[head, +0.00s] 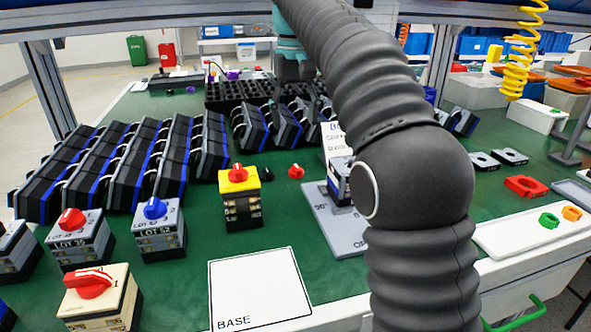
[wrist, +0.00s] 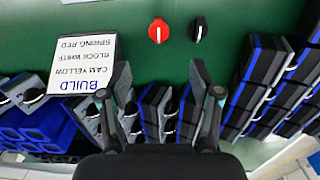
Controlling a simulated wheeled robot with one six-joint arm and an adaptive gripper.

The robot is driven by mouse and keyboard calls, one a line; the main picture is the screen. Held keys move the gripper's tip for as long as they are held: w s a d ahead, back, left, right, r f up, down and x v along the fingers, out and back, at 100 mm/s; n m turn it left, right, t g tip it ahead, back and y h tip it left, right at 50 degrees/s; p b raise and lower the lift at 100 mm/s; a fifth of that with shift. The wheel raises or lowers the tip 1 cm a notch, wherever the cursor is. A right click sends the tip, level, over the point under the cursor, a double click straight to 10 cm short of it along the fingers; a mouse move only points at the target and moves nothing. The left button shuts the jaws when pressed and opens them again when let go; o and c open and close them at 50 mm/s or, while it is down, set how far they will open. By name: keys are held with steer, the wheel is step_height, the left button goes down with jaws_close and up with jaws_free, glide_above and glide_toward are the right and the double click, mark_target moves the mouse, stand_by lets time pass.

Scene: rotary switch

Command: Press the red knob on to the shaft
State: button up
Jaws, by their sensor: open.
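A loose red knob (head: 296,171) lies on the green bench top, right of the yellow-topped switch. It also shows in the wrist view (wrist: 158,31), beside a black knob (wrist: 198,28). A switch body (head: 337,182) stands on a grey plate (head: 347,240); my arm covers part of it, and I cannot make out a bare shaft on it. My gripper (wrist: 160,78) is open and empty, with its fingers spread. The red knob lies beyond the fingertips in the wrist view, apart from them. In the head view the fingers are not clear.
A build sign (wrist: 88,62) stands near the fingers. Rows of black-and-blue switches (head: 140,165) fill the left and back. Finished switches stand front left, including a yellow-topped one (head: 240,197). A white base square (head: 260,288) is empty. A white tray (head: 520,232) holds green and orange knobs.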

glide_above(296, 166)
step_height(296, 166, down, 6)
steer(key=shift+f+b, duration=0.35)
steer(key=shift+f, duration=2.15)
steer(key=c, duration=0.9)
